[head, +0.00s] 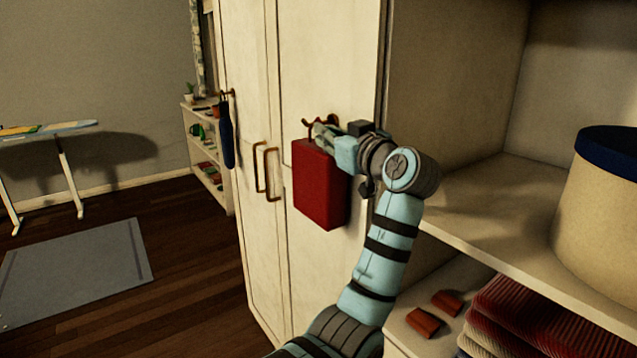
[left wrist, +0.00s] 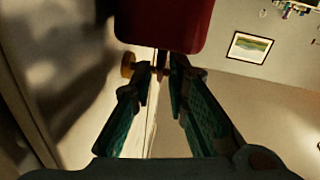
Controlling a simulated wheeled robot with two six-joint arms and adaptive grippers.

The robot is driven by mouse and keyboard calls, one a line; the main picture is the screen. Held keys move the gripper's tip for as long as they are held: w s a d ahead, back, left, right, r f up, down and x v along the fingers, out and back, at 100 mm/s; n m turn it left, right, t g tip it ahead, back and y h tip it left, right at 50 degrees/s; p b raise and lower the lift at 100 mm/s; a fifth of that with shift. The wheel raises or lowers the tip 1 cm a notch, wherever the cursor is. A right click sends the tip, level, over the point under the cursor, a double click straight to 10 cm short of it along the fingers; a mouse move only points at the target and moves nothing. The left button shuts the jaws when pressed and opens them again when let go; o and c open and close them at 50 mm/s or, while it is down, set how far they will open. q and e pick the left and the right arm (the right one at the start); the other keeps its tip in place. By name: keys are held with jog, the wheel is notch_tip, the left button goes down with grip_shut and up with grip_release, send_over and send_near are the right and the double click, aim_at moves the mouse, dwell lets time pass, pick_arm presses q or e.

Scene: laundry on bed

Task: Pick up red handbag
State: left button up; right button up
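The red handbag (head: 321,186) hangs against the cream wardrobe door from a hook (head: 322,121). Its body also shows at the top of the left wrist view (left wrist: 162,22). My left gripper (head: 326,134) is at the top of the handbag, just below the hook. In the left wrist view its two fingers (left wrist: 160,78) stand apart, with a gap between them. A thin dark red strip, seemingly the handle, lies between the fingertips. I cannot tell whether the fingers touch it. My right gripper is not in view.
The wardrobe door (head: 259,100) has bronze handles (head: 268,172) left of the bag. Open shelves at right hold a cream box with a blue lid (head: 606,200) and folded cloths (head: 530,320). A dark blue item (head: 227,130) hangs farther left. Floor at left is open around a grey rug (head: 75,270).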

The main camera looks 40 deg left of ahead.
pick_arm(q)
grip_shut()
